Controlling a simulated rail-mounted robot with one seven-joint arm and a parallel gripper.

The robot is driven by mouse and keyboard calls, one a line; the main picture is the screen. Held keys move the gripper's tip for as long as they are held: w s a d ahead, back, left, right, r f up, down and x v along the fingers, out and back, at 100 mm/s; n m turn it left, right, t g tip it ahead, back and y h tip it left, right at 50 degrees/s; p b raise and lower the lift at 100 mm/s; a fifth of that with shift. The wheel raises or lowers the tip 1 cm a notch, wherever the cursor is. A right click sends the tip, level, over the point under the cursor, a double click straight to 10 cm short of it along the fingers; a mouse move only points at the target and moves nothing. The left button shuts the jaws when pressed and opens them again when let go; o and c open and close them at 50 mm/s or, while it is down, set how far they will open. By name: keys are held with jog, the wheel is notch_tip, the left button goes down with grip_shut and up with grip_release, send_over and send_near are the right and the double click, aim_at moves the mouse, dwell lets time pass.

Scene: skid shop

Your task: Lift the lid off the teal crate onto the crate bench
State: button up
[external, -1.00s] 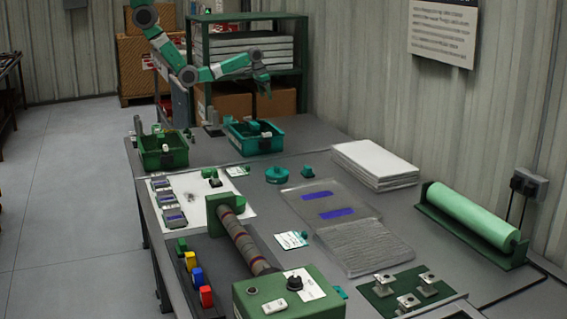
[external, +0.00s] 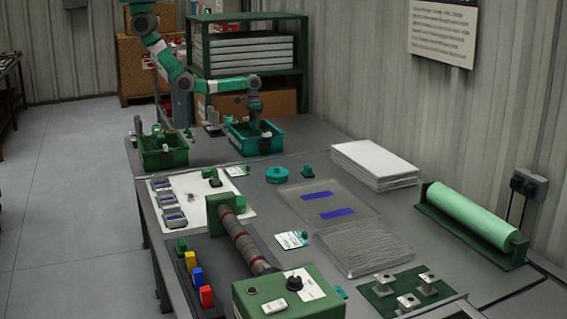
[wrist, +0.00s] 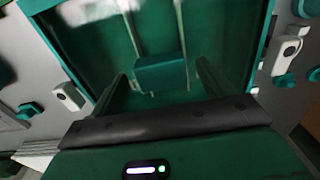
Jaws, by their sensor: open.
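The teal crate (external: 256,144) stands at the far end of the long table in the external view. My gripper (external: 258,122) points down at its top. In the wrist view, a dark green panel with a teal rim (wrist: 262,28) fills the middle, apparently the crate's lid or inside; I cannot tell which. A teal block (wrist: 161,73) stands up from it like a handle. My gripper (wrist: 161,82) is open, with one finger on each side of the block. Contact cannot be made out. White latch-like pieces show at the left (wrist: 68,96) and right (wrist: 289,48) of the crate.
A green crate (external: 163,153) stands left of the teal one. A round teal lid-like piece (external: 277,174) lies in front, beside a small teal knob (external: 308,171). A green shelf rack (external: 250,73) stands behind. Bare grey table lies right of the teal crate.

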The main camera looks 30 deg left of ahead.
jog(key=shift+f, duration=0.15)
jog(key=shift+c, duration=0.2)
jog(key=c, duration=1.2)
notch_tip(320, 180, up, 10)
jog(key=p, duration=0.2)
notch_tip(320, 180, up, 5)
jog(key=p, duration=0.6)
send_over(254, 123)
jog(key=shift+s+d, duration=0.15)
jog(key=shift+d, duration=0.1)
